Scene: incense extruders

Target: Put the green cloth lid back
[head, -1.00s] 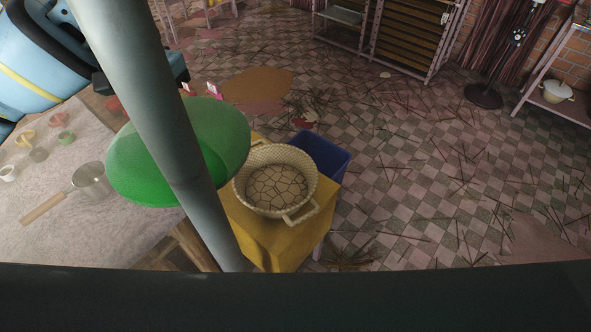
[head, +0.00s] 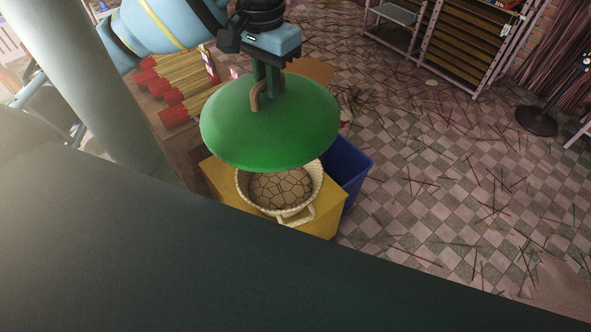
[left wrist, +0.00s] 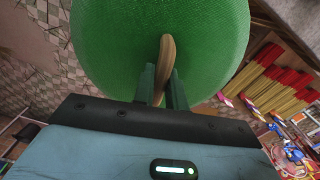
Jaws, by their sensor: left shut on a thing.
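The green cloth lid (head: 270,128) is a round dome with a curved wooden handle on top. My left gripper (head: 262,100) is shut on that handle and holds the lid in the air. In the left wrist view, the gripper's fingers (left wrist: 163,88) close around the wooden handle (left wrist: 166,58), and the lid (left wrist: 110,30) fills the upper middle. The woven basket (head: 281,190), cream with a side handle and cracked brown contents, stands below the lid. The lid hides its far rim; the lid appears above it, with the near part of the opening still visible. My right gripper is not in view.
The basket stands on a yellow-covered stand (head: 228,186). A blue bin (head: 350,172) is right beside it. Bundles of red-tipped sticks (head: 182,92) lie at the back left. Thin sticks are scattered over the checkered floor (head: 440,170) at right.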

